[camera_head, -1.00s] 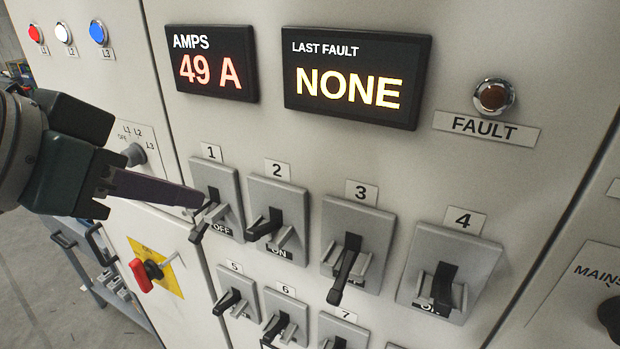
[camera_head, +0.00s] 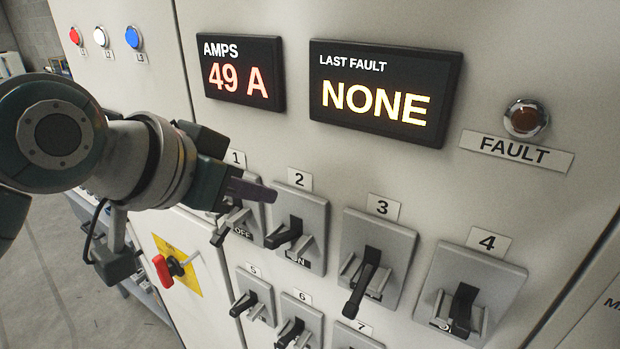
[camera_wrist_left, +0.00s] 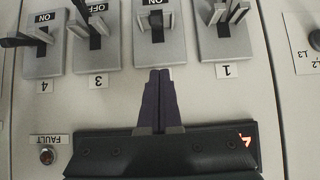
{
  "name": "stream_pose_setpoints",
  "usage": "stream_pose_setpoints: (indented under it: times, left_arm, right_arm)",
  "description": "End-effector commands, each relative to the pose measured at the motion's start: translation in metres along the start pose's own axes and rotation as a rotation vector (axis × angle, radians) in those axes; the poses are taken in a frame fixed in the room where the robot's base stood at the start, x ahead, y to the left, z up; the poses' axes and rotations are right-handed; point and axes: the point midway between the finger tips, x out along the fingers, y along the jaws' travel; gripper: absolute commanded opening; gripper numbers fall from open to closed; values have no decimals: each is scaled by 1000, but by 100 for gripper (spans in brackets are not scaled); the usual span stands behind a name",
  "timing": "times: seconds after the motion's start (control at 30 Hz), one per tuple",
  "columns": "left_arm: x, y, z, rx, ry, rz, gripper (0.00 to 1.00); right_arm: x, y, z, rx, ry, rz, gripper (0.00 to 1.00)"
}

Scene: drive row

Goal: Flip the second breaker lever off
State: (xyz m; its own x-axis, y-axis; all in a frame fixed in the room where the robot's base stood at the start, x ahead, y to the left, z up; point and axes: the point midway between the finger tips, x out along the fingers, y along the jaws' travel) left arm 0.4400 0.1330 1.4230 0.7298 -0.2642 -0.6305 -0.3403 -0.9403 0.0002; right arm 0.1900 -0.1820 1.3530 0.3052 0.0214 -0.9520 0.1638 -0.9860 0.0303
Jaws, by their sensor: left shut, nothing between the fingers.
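The second breaker (camera_head: 308,225) is a grey plate under the label 2, with a black lever (camera_head: 284,236) sticking out and an ON label partly showing below. In the left wrist view, upside down, the second breaker (camera_wrist_left: 178,42) is straight ahead of the fingertips, and ON shows beside its lever (camera_wrist_left: 156,20). My left gripper (camera_head: 270,193) is shut and empty. Its dark fingers pass in front of the top of breaker 1, and their tips are just up and left of lever 2. In the left wrist view the gripper (camera_wrist_left: 160,74) hides the number 2. No contact with the lever shows.
Breaker 1 (camera_head: 256,222) is partly behind my fingers and reads OFF. Breaker 3 (camera_head: 395,247) and breaker 4 (camera_head: 497,277) stand to the right, with a lower row beneath. A red-handled switch (camera_head: 163,270) is at lower left. Displays (camera_head: 385,62) are above.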

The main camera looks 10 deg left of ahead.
Motion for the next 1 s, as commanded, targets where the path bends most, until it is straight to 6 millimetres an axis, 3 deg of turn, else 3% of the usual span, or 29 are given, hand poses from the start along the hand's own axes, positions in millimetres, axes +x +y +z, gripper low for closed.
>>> stream_pose_setpoints:
  times: [0.2, 0.33, 0.5, 1.0]
  left_arm:
    - [33, 1, -1, 1, -1, 2, 0]
    - [34, 1, 22, -1, -7, 1, 0]
    - [39, 0, 36, 0, -2, 0, 0]
    - [41, 0, 41, 1, 6, 0, 0]
  right_arm:
    - [-7, 0, -2, 0, 0, 0, 0]
    - [-18, 1, -5, 0, -1, 0, 0]
    - [-21, 1, -6, 0, -1, 1, 0]
    - [-19, 2, -6, -6, -1, 5, 0]
